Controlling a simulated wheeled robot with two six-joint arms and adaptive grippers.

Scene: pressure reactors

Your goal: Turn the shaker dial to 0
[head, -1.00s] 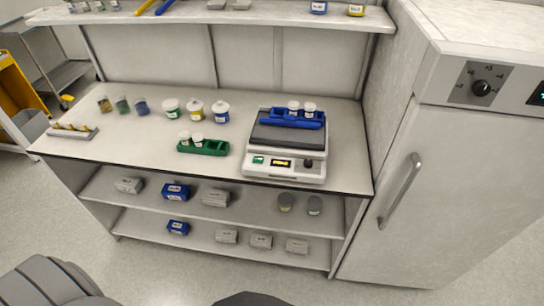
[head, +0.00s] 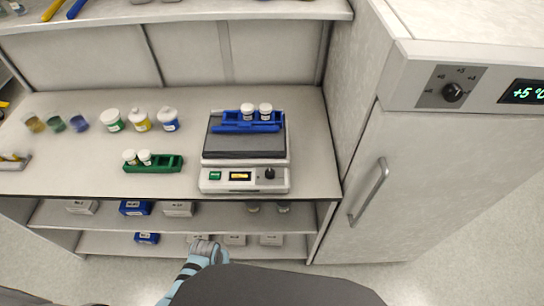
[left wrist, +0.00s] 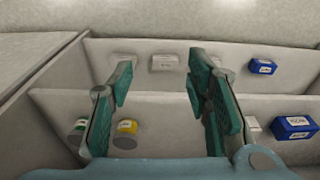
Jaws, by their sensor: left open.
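The shaker (head: 245,155) stands on the bench in the head view, with a dark platform and a white front panel. Its black dial (head: 270,173) is at the right of the panel, beside a small lit yellow display (head: 240,177). The display's reading is too small to tell. My left arm shows at the bottom of the head view, below and left of the shaker. In the left wrist view my left gripper (left wrist: 158,85) is open and empty, facing the lower shelves. The dial is not in that view. My right gripper is not in view.
A blue rack (head: 247,127) with two white-capped jars sits on the shaker. A green rack (head: 155,164) with two jars stands left on the bench (head: 90,180). Boxes sit on shelves below. A tall cabinet (head: 430,190) with a handle and its own dial stands right.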

